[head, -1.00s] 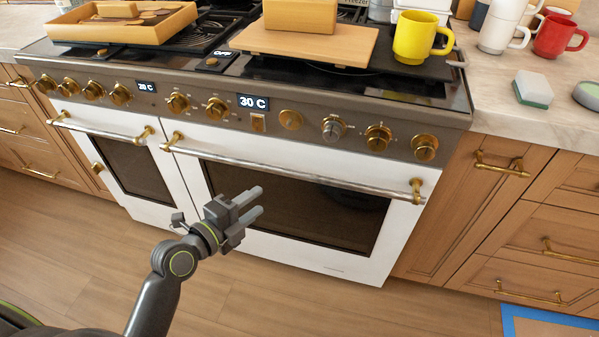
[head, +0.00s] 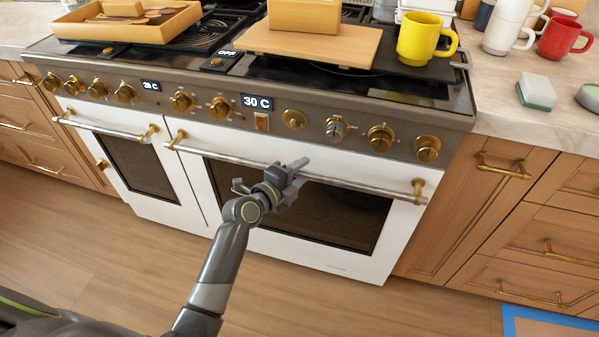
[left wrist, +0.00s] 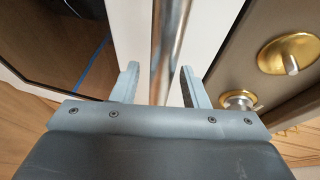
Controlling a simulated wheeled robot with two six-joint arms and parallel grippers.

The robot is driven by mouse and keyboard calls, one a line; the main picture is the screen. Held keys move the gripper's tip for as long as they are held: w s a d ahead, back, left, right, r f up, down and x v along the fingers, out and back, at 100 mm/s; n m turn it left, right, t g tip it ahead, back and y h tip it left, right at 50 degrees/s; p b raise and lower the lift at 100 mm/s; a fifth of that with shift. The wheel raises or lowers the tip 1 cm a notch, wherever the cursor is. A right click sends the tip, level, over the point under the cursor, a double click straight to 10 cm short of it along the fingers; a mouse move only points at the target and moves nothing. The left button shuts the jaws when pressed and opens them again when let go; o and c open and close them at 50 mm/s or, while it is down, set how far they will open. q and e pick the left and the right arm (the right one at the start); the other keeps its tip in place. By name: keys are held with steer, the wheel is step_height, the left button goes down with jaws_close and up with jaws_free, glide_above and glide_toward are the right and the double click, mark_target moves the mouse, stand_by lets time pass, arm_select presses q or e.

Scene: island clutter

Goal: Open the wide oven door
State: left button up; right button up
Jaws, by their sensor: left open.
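The wide oven door (head: 300,257) is the right one of two white doors and is shut. Its long silver handle bar (head: 352,186) runs across its top on brass mounts. In the left wrist view the bar (left wrist: 161,50) passes between the two spread fingers of the left gripper (left wrist: 157,88), with a gap on each side. The fingers partly hide the bar in the head view. My right gripper is not in view.
The narrow oven door (head: 140,166) on the left is shut. Brass knobs (head: 381,138) line the panel above the bar. A cutting board (head: 310,48) and a yellow mug (head: 424,38) stand on the stove top. The floor (head: 90,240) in front is clear.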

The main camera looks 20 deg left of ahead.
arm_select(q)
steer(key=shift+c, duration=0.3)
jaws_close()
steer(key=shift+f, duration=0.1)
